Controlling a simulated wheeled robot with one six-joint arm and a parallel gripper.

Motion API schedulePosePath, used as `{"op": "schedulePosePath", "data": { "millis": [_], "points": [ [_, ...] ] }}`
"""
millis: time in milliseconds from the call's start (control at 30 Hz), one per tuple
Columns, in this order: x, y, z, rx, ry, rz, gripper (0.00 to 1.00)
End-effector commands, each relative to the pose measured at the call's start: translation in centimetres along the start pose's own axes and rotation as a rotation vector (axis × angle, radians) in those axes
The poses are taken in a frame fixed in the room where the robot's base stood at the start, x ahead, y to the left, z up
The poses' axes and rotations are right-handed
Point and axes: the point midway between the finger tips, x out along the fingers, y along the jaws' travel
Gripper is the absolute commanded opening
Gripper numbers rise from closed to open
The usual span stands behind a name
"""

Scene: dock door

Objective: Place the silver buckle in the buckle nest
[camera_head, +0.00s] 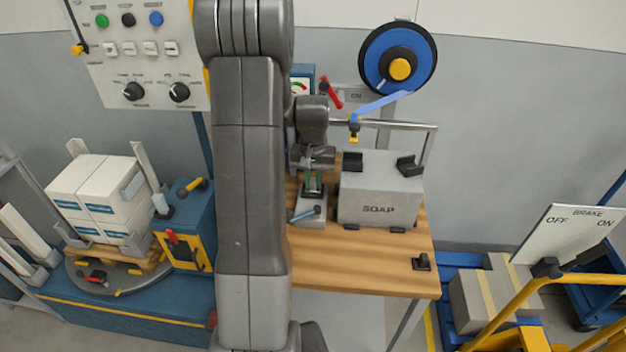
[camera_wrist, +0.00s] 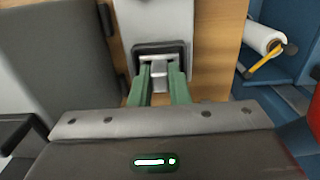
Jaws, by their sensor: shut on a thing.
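In the wrist view, my gripper (camera_wrist: 159,70) has its two green fingers closed on the small silver buckle (camera_wrist: 160,77). The buckle lies at the dark-rimmed recess that looks like the buckle nest (camera_wrist: 177,47), on a light grey block (camera_wrist: 150,15). I cannot tell whether the buckle is seated in it or just above. In the head view, my gripper (camera_head: 313,184) points down over the grey block (camera_head: 311,211) on the wooden bench. The buckle is too small and too covered to make out there.
A grey SOAP carton (camera_head: 378,205) stands right of the block on the bench (camera_head: 350,268). Blue strap hangs from a reel (camera_head: 398,62) above. The bench's front is mostly clear, with a small black fitting (camera_head: 422,262).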

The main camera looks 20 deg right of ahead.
Motion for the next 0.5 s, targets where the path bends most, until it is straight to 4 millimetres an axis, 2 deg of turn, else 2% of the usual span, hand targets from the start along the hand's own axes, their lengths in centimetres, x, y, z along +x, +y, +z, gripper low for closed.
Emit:
{"op": "schedulePosePath", "data": {
  "millis": [400, 433, 500],
  "points": [
    [0.82, -0.01, -0.02, 0.0, 0.002, 0.0, 0.0],
    [0.73, -0.01, -0.02, 0.0, 0.002, 0.0, 0.2],
    [0.68, -0.01, -0.02, 0.0, 0.002, 0.0, 0.33]
  ]
}}
